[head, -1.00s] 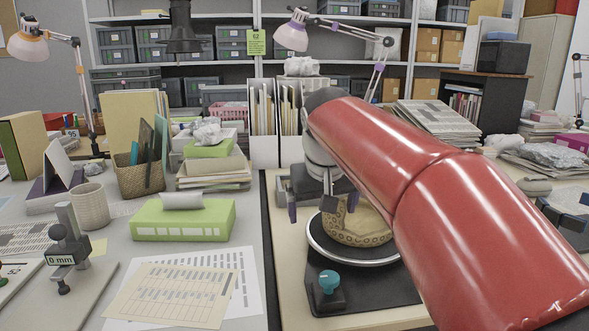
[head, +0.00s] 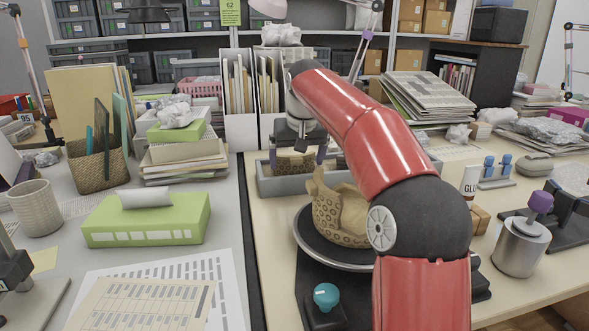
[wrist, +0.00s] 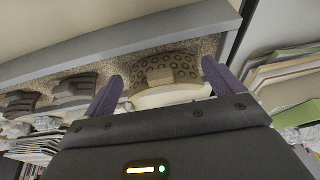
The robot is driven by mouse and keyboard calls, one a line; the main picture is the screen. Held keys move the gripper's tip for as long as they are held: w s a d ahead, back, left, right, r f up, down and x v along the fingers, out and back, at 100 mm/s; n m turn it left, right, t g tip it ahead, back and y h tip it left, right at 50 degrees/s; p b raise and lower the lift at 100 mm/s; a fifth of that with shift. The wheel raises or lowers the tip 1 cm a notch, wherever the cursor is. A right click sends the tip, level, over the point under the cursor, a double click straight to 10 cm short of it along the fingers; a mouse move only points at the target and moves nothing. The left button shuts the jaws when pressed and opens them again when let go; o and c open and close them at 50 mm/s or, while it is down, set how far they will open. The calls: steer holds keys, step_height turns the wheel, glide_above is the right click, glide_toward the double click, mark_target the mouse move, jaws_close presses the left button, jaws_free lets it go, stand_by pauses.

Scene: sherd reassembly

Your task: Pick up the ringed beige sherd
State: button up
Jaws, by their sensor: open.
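The ringed beige sherd (wrist: 172,68) lies in a grey tray with a gritty bed; dark rings mark its curved face. In the head view the sherd (head: 293,164) shows just below my gripper (head: 297,156), which is over the tray (head: 272,187). My gripper (wrist: 162,70) is open in the wrist view, its purple-grey fingertips to either side of the sherd. Whether they touch it or reach its height, I cannot tell. A pale rounded object partly shows behind the sherd.
Dark grey sherds (wrist: 70,88) lie along the same tray. A partly built ringed beige pot (head: 338,208) stands on a turntable (head: 306,243) in front of it. File holders (head: 240,130) stand behind left. A green box (head: 148,218) sits at left.

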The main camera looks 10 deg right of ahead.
steer(key=shift+x, duration=0.85)
steer(key=c, duration=1.6)
steer(key=shift+r, duration=0.1)
